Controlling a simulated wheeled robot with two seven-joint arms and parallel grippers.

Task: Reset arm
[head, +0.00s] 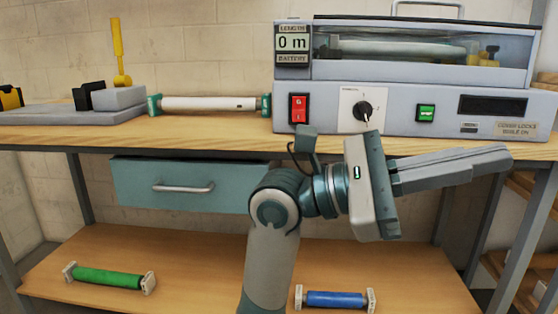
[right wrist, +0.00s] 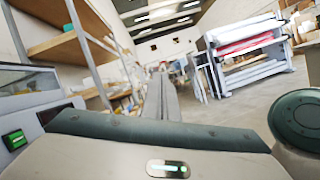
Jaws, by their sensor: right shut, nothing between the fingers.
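My right gripper (head: 508,156) is in front of the bench in the head view. Its fingers are together, point to the right and hold nothing. In the right wrist view the closed fingers (right wrist: 162,97) point out into the room. The roll laminator (head: 330,118) stands on the bench behind my right arm, with a red switch (head: 299,108), a black dial (head: 362,110) and a green button (head: 426,113) on its front. Its clear cover is down over a pale roller. The green button also shows in the right wrist view (right wrist: 14,140). My left gripper is out of view.
The wooden bench (head: 50,137) has a shut drawer (head: 140,187). A white roller (head: 210,104) lies left of the laminator, near a grey fixture with a yellow lever (head: 118,50). A green roller (head: 108,278) and a blue roller (head: 335,299) lie on the lower shelf (head: 200,275). Wooden shelves (head: 528,186) stand at right.

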